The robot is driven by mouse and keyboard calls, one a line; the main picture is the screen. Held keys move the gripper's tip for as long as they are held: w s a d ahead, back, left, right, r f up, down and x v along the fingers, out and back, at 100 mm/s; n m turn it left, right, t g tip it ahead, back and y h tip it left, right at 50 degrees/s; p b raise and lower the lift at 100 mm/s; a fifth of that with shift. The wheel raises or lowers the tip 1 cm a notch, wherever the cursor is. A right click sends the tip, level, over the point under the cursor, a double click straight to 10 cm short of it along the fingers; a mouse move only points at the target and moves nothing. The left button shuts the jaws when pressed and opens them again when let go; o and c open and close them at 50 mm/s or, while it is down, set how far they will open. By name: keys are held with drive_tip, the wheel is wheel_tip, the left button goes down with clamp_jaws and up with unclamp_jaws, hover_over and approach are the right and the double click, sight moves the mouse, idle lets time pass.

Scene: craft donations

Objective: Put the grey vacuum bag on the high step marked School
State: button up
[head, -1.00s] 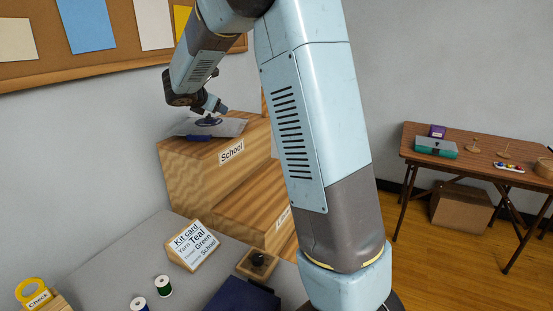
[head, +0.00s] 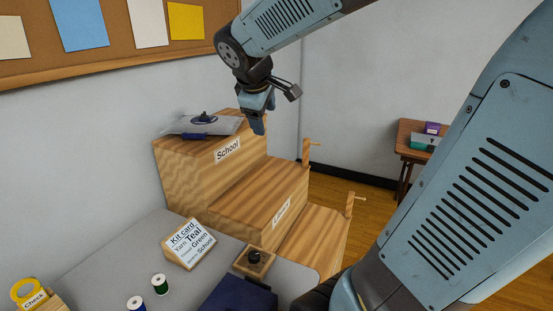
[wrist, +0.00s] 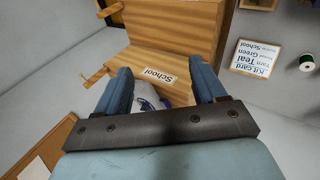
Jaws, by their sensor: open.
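The grey vacuum bag (head: 207,125) lies on top of the high step (head: 190,160) of the wooden steps, with a dark round valve on it and a blue edge at its front. The School label (head: 227,150) is on that step's front face. My gripper (head: 259,125) is open and empty, to the right of the bag and apart from it in the head view. In the wrist view, the gripper (wrist: 165,88) has its two blue fingers spread, with part of the bag (wrist: 150,97) and the School label (wrist: 160,76) showing between them.
Lower wooden steps (head: 262,190) descend to the right, with small upright pegs. On the grey table (head: 120,240) are a kit card (head: 188,243), thread spools (head: 160,284), a small wooden block with a black knob (head: 254,262) and a dark blue item (head: 238,296). A brown table stands far right.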

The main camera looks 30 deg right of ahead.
drive_tip(key=s+a+f+m+y, duration=0.1)
drive_tip(key=s+m, duration=0.3)
drive_tip(key=s, duration=0.4)
drive_tip(key=s+a+f+m+y, duration=0.2)
drive_tip(key=s+a+m+y, duration=0.1)
drive_tip(key=s, duration=0.4)
drive_tip(key=shift+s+a+f+m, duration=0.25)
drive_tip(key=shift+s+a+m, duration=0.15)
drive_tip(key=shift+m, duration=0.3)
